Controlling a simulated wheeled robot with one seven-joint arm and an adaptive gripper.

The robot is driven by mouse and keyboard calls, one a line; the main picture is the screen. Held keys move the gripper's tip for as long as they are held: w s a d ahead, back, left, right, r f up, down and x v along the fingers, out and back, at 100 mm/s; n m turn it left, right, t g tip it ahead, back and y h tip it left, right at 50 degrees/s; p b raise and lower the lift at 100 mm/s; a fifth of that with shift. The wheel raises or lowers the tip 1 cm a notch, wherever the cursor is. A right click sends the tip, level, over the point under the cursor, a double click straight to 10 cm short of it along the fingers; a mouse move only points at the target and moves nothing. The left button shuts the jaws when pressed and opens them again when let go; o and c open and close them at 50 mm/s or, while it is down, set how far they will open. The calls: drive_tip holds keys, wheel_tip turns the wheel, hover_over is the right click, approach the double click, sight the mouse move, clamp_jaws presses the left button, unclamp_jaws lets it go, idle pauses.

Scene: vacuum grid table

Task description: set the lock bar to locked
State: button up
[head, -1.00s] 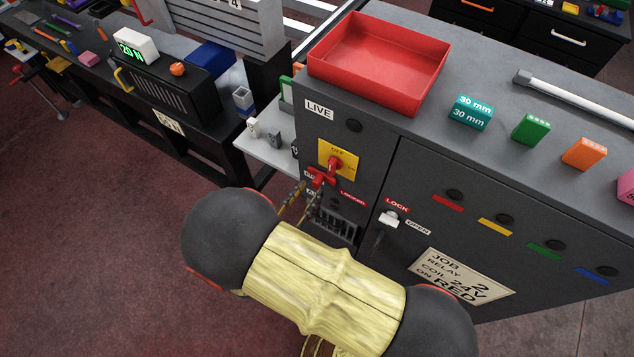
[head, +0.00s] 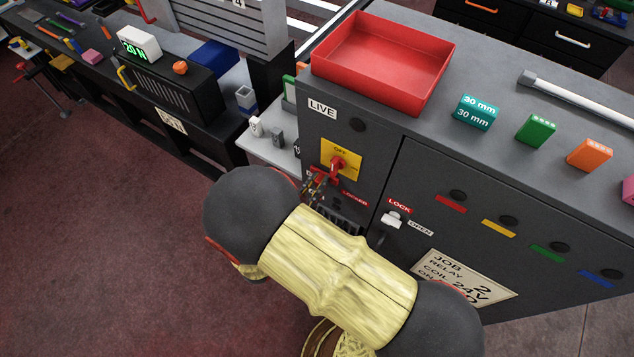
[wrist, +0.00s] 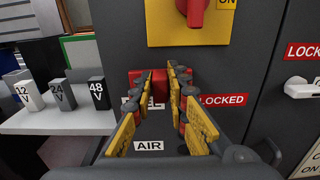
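The red lock bar (wrist: 159,90) is on the dark cabinet front, below the yellow switch plate. In the wrist view its red parts show on both sides of my fingers and between them; much of it is hidden behind them. My gripper (wrist: 160,72) has its two yellow-padded fingers apart, tips at the bar, with red filling the gap. Whether they press on it I cannot tell. A LOCKED label (wrist: 222,99) is right of the bar. A partly covered label is behind the left finger. In the head view my gripper (head: 317,182) mostly hides the bar.
The red rotary switch handle (head: 338,163) on its yellow plate (wrist: 225,30) is just above. A white latch (head: 392,219) between LOCK and OPEN labels is to the right. An AIR label (wrist: 149,146) is below. A shelf with voltage blocks (wrist: 62,94) is at left.

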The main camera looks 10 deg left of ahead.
clamp_jaws()
idle(0.3)
drive_tip(key=d, duration=0.1)
drive_tip(key=s+d+p, duration=0.1)
drive_tip(key=d, duration=0.1)
drive_tip(key=s+d, duration=0.1)
drive_tip(key=d, duration=0.1)
drive_tip(key=shift+s+d+p, duration=0.1)
drive_tip(key=shift+p, duration=0.25)
drive_tip(key=o, duration=0.5)
unclamp_jaws()
drive_tip(key=shift+o, duration=0.2)
drive_tip(key=v, duration=1.2)
